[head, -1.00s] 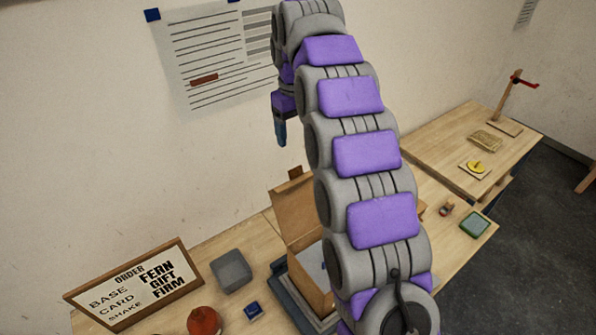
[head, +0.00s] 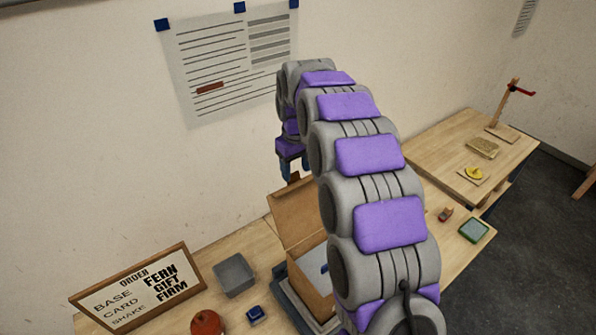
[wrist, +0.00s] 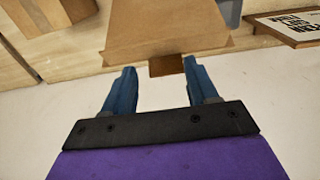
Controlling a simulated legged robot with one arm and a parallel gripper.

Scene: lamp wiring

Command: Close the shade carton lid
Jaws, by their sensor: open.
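The shade carton (head: 316,283) is a brown cardboard box on the table, partly hidden behind my arm. Its lid (head: 294,214) stands raised and open on the wall side. In the wrist view the lid (wrist: 165,28) is at the top, with a darker tab (wrist: 167,66) on its edge. My gripper (head: 290,172) is just above the lid's upper edge in the head view. In the wrist view my gripper (wrist: 161,82) has its two blue fingers apart, with the tab near and between their tips. Nothing is held, and contact with the lid cannot be told.
An order sign (head: 138,287), a grey box (head: 234,275), a small blue block (head: 256,314) and a red round object (head: 207,323) are left of the carton. A green tray (head: 474,230) is to the right. A wall stands close behind the lid.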

